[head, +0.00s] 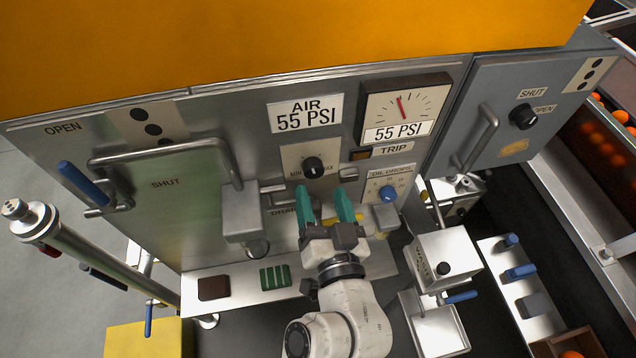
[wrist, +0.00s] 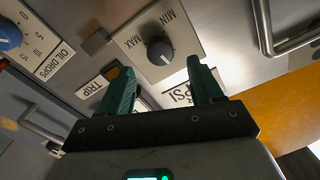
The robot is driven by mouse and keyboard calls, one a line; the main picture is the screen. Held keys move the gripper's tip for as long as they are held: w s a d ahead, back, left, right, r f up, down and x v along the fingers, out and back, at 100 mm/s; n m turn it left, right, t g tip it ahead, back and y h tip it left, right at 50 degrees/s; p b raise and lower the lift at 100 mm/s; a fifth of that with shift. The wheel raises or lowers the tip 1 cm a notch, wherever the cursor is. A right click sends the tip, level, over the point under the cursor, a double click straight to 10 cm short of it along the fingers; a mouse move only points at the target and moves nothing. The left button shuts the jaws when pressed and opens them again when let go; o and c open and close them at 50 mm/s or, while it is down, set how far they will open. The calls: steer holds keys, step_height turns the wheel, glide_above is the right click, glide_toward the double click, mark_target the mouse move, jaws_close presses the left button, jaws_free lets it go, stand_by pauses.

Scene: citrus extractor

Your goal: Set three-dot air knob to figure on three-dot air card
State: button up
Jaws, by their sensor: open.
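The air knob (head: 314,167) is black and round on a pale MIN–MAX plate. It also shows in the wrist view (wrist: 160,52), between and beyond the fingertips. The air card (head: 306,114) above it reads AIR 55 PSI. A gauge (head: 404,106) to its right has a red needle pointing up and slightly left, with a 55 PSI label below. A dotted plate (head: 148,124) is on the left of the same panel. My gripper (head: 324,204) has green fingers, open and empty, just below the knob plate in the picture; the wrist view shows them apart (wrist: 162,78).
A bent handle (head: 165,152) crosses the panel at left. A blue OIL DROPS knob (head: 388,193) and TRIP label (head: 393,149) are right of my gripper. A grey cabinet (head: 500,150) at right bears a black knob (head: 523,116) and another three-dot plate (head: 590,75).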

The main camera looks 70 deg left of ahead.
steer(key=d, duration=0.2)
steer(key=d+b, duration=0.1)
steer(key=d, duration=0.2)
steer(key=shift+s+d, duration=0.2)
steer(key=shift+d, duration=0.15)
steer(key=w+d+f+m+t+h, duration=0.1)
steer(key=w+d+f+m+h, duration=0.25)
steer(key=d, duration=0.55)
steer(key=w+d+f+t+h, duration=0.1)
steer(key=w+d+f+h, duration=0.25)
steer(key=d+f, duration=0.4)
steer(key=w+d+f+m+t+h, duration=0.1)
steer(key=w+d+f+m+h, duration=0.2)
steer(key=d, duration=0.7)
steer(key=s+d+f+m+g+h, duration=0.1)
steer(key=s+d+f+m+h, duration=0.1)
steer(key=d, duration=1)
steer(key=s+d+f+m+g+h, duration=0.2)
steer(key=s+d+h, duration=0.4)
steer(key=d, duration=0.7)
steer(key=shift+s+f+m+g, duration=0.3)
steer(key=shift+s+f+m, duration=0.35)
steer(key=shift+s+m, duration=0.6)
steer(key=shift+a, duration=0.1)
